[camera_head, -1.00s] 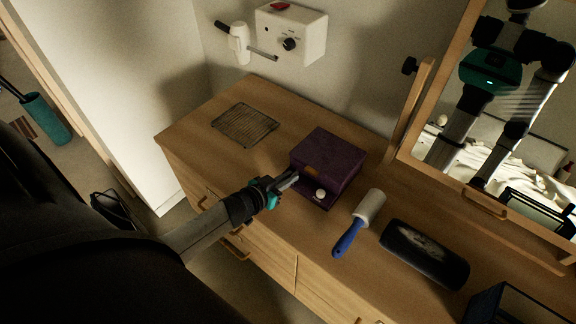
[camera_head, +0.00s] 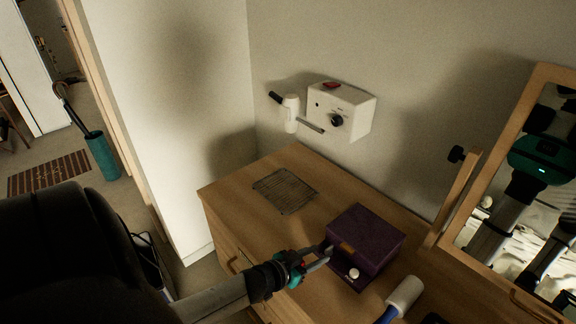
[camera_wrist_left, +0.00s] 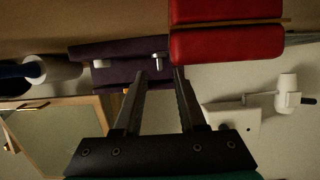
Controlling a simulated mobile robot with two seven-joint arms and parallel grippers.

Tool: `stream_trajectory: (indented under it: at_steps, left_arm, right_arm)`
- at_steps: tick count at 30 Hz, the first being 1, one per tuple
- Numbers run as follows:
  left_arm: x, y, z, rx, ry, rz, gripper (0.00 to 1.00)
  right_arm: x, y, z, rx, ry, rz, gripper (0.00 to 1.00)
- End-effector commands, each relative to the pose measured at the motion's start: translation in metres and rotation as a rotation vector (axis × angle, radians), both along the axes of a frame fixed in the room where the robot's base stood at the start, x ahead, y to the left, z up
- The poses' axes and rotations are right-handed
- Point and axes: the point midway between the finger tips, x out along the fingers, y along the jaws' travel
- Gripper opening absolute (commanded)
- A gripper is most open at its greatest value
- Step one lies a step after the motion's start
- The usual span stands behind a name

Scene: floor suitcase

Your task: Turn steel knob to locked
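A purple box (camera_head: 378,240) sits on the wooden dresser, with a small orange-brown patch on its near side. A pale, shiny round knob (camera_head: 353,273) shows low at its near side. In the left wrist view the purple box (camera_wrist_left: 115,48) shows beyond the fingers, with a pale knob (camera_wrist_left: 159,57) near the fingertips and another pale round piece to its left. My left gripper (camera_head: 326,257) is beside the box's left end; its fingers (camera_wrist_left: 160,74) are apart with nothing visible between them. Contact with the knob cannot be told. The knob's marking is unreadable. My right gripper is out of view.
A mirror stands right.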

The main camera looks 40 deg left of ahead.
Motion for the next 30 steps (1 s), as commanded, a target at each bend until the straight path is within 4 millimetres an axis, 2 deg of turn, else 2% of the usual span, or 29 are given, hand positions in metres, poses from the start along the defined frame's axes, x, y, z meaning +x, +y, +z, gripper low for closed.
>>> stream_trajectory:
  at_steps: [3,18,24,30]
  left_arm:
    - [-0.020,0.002,0.009,-0.001,0.002,0.000,0.40]
    - [-0.092,0.008,0.038,-0.001,0.001,-0.001,0.40]
    - [-0.109,0.010,0.045,0.000,0.000,0.000,0.40]
    - [-0.114,0.011,0.048,0.000,-0.001,0.001,0.40]
  right_arm:
    - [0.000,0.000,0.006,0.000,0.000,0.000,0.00]
    - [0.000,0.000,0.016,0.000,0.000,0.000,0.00]
    - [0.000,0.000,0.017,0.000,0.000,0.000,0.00]
    - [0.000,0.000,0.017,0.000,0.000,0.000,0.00]
